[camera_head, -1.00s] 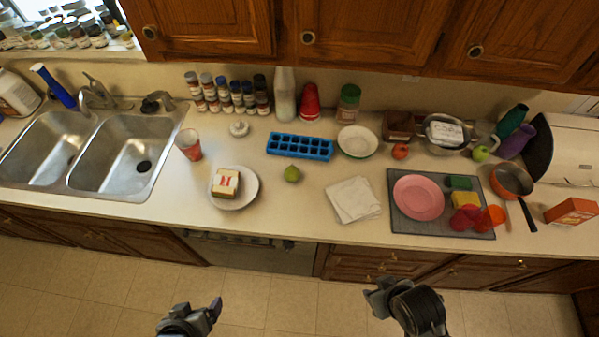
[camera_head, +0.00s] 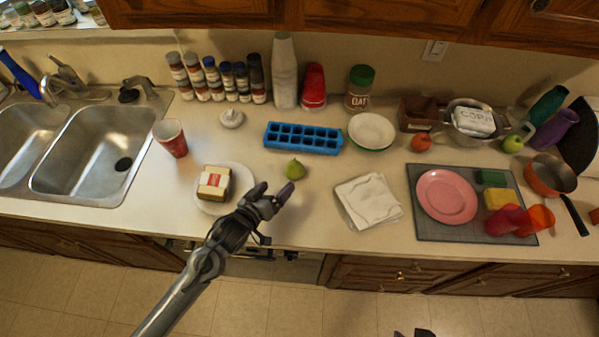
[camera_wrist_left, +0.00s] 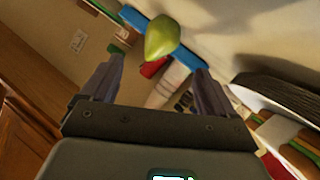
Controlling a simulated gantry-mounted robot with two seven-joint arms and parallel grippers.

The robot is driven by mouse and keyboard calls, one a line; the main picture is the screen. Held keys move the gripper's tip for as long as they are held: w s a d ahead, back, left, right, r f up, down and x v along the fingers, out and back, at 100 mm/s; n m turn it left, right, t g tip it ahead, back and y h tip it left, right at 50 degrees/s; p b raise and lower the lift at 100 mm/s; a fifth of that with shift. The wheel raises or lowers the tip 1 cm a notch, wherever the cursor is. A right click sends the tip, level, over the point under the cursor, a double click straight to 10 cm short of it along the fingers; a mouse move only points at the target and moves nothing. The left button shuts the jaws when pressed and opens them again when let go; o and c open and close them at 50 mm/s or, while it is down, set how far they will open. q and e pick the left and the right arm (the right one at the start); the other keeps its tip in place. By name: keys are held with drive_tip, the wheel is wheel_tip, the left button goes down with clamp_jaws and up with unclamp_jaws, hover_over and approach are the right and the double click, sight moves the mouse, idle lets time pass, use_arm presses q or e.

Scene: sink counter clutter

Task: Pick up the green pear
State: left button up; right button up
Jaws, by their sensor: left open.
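The green pear (camera_head: 295,169) stands on the counter just in front of the blue ice tray (camera_head: 302,138). My left gripper (camera_head: 275,192) is open and empty, a little in front of the pear and to its left. In the left wrist view the pear (camera_wrist_left: 162,36) shows beyond the open fingers (camera_wrist_left: 152,85), near the top and roughly between them. The pear is not touched. Only a small dark part of my right arm shows at the bottom edge of the head view; its fingers cannot be made out.
A folded white cloth (camera_head: 368,201) lies to the right. A red cup (camera_head: 171,138) stands by the sink. Bare counter surrounds the pear's right side.

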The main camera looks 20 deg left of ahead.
sight(289, 170)
use_arm(q)
drive_tip(key=x, duration=0.4)
drive_tip(key=shift+w+r, duration=0.1)
drive_tip(key=shift+w, duration=0.1)
drive_tip(key=shift+a+p+x, duration=0.1)
drive_tip(key=shift+p+x, duration=0.1)
drive_tip(key=shift+x, duration=1.2)
drive_tip(key=shift+a+p+x, duration=0.15)
drive_tip(key=shift+p+x, duration=0.05)
drive_tip(key=shift+x, duration=1.2)
drive_tip(key=c, duration=1.2)
